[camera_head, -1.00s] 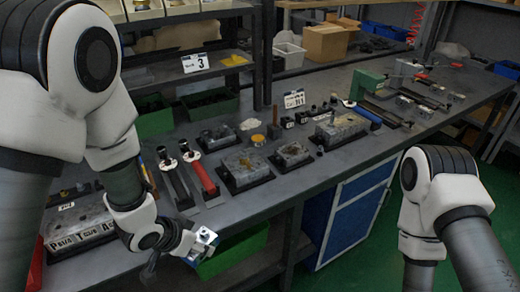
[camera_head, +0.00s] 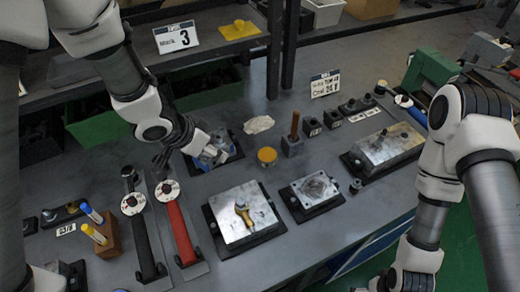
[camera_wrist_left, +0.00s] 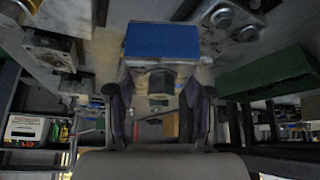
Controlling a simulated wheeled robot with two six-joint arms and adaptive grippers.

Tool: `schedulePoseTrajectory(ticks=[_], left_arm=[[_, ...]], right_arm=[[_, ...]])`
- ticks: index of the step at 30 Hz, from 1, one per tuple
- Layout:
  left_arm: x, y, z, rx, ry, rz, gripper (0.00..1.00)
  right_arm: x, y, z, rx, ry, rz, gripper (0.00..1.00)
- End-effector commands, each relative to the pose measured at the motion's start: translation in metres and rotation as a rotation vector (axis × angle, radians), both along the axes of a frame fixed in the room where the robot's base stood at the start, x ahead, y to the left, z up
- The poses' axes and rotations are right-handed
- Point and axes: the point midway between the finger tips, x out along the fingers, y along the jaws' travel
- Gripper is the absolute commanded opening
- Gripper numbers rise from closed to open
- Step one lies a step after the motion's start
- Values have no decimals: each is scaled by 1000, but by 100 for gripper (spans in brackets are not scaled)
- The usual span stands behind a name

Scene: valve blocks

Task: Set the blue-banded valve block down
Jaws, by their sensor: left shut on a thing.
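The blue-banded valve block (camera_head: 212,153) is a small metal block with blue on it, at upper centre of the head view. My left gripper (camera_head: 198,149) reaches it from the upper left and is shut on it. In the left wrist view the block's blue face (camera_wrist_left: 161,41) fills the upper middle, with the gripper's fingers (camera_wrist_left: 159,92) on either side. The block is over or on a dark base plate (camera_head: 237,153); the gripper hides part of both, and I cannot tell whether they touch.
Nearby on the grey bench are a yellow-topped round tin (camera_head: 267,156), a white rag (camera_head: 258,124), a metal block with a yellow-handled tool (camera_head: 243,212), and a second metal block (camera_head: 315,188). Red-handled (camera_head: 181,230) and black-handled (camera_head: 145,240) tools lie at left.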

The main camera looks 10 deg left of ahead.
Motion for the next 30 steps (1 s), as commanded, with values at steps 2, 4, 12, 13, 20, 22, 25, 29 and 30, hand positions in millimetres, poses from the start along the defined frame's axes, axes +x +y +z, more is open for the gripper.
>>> schedulePoseTrajectory(ticks=[2, 4, 12, 13, 20, 22, 25, 29, 30], left_arm=[[0, 0, -6, -1, 0, 0, 0], [0, 0, -20, -2, 1, 0, 0], [-1, 0, -69, -1, 2, 0, 0], [-1, 0, -74, -1, 2, 0, 0], [-1, 0, -101, -1, -1, 0, 0], [0, 0, -100, 0, -2, 0, 0], [0, 0, -100, 0, -2, 0, 0], [0, 0, -103, 0, -1, -1, 0], [-1, 0, -103, 0, 0, -1, 66]], right_arm=[[-1, 0, -4, 0, 2, 0, 100], [-1, 0, -13, 0, 2, 0, 100], [-1, 0, -33, 0, 1, 0, 100], [0, 0, -35, 0, 1, 0, 100], [-1, 0, -42, 0, 1, 0, 100], [0, 0, -41, 0, 1, 0, 100], [0, 0, -41, 0, 0, 0, 100], [0, 0, -44, 0, 0, 0, 100], [0, 0, -43, 0, 0, 0, 100]])
